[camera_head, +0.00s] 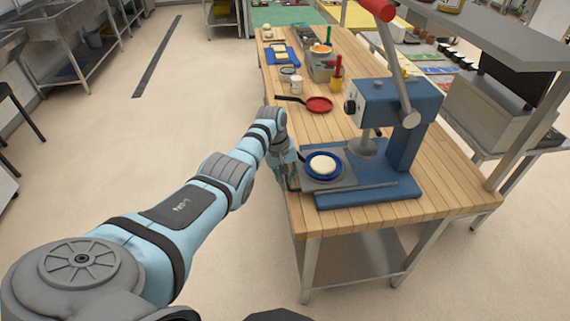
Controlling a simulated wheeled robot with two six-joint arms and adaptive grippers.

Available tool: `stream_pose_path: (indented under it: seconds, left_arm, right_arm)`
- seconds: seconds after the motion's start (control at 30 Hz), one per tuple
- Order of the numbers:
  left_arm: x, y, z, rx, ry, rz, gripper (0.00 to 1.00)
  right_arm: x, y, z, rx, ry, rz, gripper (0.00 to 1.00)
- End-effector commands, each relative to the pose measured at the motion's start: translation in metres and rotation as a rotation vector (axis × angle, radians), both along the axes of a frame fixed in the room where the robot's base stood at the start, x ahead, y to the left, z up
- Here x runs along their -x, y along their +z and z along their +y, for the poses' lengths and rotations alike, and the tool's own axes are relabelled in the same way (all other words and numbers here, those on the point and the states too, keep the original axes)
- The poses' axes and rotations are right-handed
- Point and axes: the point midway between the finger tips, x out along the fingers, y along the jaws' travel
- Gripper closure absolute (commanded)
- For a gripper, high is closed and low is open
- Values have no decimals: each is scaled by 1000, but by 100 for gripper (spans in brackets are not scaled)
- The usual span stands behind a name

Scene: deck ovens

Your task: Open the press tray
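The blue press (385,105) stands at the near end of the wooden table, with a red-tipped lever (398,65) raised at its top. Its grey tray (311,183) sits to the left of the press head, over the blue base. A blue plate (338,173) with a pale dough round (322,165) lies on the tray. My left gripper (291,178) is at the tray's left edge, close to it or touching. Its fingers are small and partly hidden, so I cannot tell whether they are shut. My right gripper is not in view.
The wooden table (440,185) also holds a red pan (319,104), a white cup (297,84) and containers farther back. A grey shelf unit (500,100) stands at the right. The floor left of the table is clear.

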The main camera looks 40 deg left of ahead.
Motion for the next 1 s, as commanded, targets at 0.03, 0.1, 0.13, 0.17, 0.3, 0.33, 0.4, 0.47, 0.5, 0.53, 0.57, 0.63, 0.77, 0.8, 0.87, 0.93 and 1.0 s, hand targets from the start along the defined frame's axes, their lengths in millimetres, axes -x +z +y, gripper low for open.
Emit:
stream_pose_path:
  seconds: [0.03, 0.1, 0.13, 0.17, 0.3, 0.33, 0.4, 0.47, 0.5, 0.53, 0.57, 0.63, 0.77, 0.8, 0.87, 0.93, 1.0]
  left_arm:
    - [0, 10, 1, 0, 0, -1, 82]
    - [1, 18, 2, -1, 0, -2, 82]
    - [1, 21, 2, -1, 0, -2, 82]
    - [1, 23, 2, 0, 0, -3, 82]
    - [2, 36, 4, -1, 0, -5, 82]
    - [3, 38, 5, -1, 0, -4, 82]
    - [3, 45, 6, -1, 0, -6, 82]
    - [4, 51, 6, -1, 0, -4, 82]
    - [5, 55, 7, -1, 1, -4, 82]
    - [5, 58, 7, -1, 1, -4, 82]
    - [5, 60, 8, -1, 0, -7, 82]
    - [6, 65, 9, -1, 0, -9, 82]
    - [8, 77, 11, -1, 1, -7, 82]
    - [9, 81, 11, -2, 0, -6, 82]
    - [9, 88, 12, -1, 0, -6, 82]
    - [10, 96, 13, -1, 0, -7, 82]
    - [11, 103, 14, -1, 0, -7, 82]
  right_arm:
    - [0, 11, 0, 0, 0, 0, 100]
    - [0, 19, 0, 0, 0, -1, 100]
    - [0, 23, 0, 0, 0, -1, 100]
    - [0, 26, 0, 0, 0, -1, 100]
    - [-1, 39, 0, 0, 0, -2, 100]
    - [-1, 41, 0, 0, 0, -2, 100]
    - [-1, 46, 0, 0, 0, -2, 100]
    - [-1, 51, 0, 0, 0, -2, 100]
    - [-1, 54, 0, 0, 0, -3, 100]
    - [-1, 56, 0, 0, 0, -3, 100]
    - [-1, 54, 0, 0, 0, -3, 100]
    - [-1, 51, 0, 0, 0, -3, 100]
    - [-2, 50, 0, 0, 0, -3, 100]
    - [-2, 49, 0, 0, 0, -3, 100]
    - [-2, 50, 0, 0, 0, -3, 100]
    - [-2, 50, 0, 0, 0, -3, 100]
    - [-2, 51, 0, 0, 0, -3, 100]
